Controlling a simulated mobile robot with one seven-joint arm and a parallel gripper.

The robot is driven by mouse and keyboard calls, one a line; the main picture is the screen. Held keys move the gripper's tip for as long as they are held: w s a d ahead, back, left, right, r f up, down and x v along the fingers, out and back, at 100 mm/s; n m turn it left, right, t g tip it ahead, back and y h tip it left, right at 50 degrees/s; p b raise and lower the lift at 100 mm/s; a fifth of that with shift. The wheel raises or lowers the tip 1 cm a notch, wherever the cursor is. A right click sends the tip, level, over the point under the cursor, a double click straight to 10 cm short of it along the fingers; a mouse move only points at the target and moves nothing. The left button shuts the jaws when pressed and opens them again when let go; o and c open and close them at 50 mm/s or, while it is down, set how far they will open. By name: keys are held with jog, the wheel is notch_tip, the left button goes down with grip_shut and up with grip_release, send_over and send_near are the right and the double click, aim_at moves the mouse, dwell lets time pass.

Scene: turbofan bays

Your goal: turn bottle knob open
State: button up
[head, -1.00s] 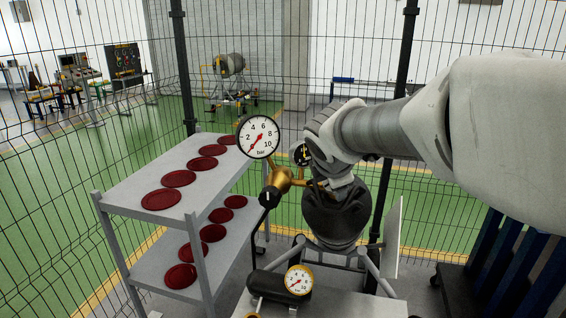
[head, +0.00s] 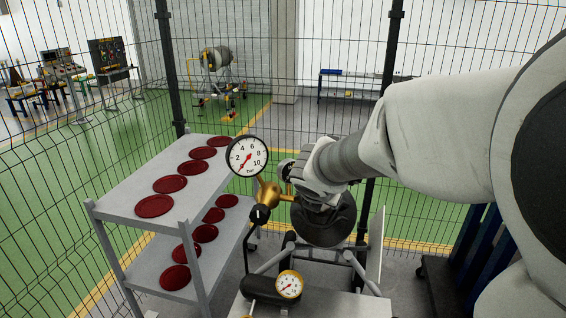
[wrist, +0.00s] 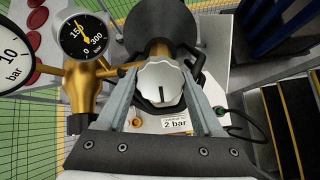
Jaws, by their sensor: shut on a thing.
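The white ribbed knob (wrist: 160,84) with a dark line on its face sits between the two fingers of my gripper (wrist: 160,90) in the wrist view. The line stands roughly upright in that picture. My gripper is shut on the knob. In the head view my gripper (head: 318,200) reaches down to the top of the dark bottle (head: 330,225); the knob is hidden there. The bottle's dark body (wrist: 160,28) also shows in the wrist view. A brass regulator (head: 268,192) is joined beside the bottle's top.
A large bar gauge (head: 247,156) and a black knob (head: 260,214) are on the regulator. A smaller gauge (head: 289,284) sits low in front. A grey shelf (head: 150,180) with dark red discs stands left. Wire fencing is behind. A "2 bar" label (wrist: 175,125) lies below the knob.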

jog(key=shift+n, duration=0.4)
jog(key=o, duration=1.4)
jog(key=shift+c, duration=0.2)
jog(key=v, duration=1.7)
jog(key=shift+s+r+p, duration=0.15)
jog(key=shift+p, duration=0.2)
jog(key=s+d+f+m+g+y+b, duration=0.1)
jog(key=s+f+m, duration=0.6)
jog(key=m, duration=0.8)
jog(key=s+d+f+m+g+y+b, duration=0.1)
jog(key=s+d+f+m+b, duration=0.2)
jog(key=m, duration=1.2)
jog(key=s+f+b, duration=0.3)
jog(key=f, duration=0.2)
jog(key=shift+s+d+f+g+y, duration=0.25)
jog(key=shift+s+g+y, duration=0.15)
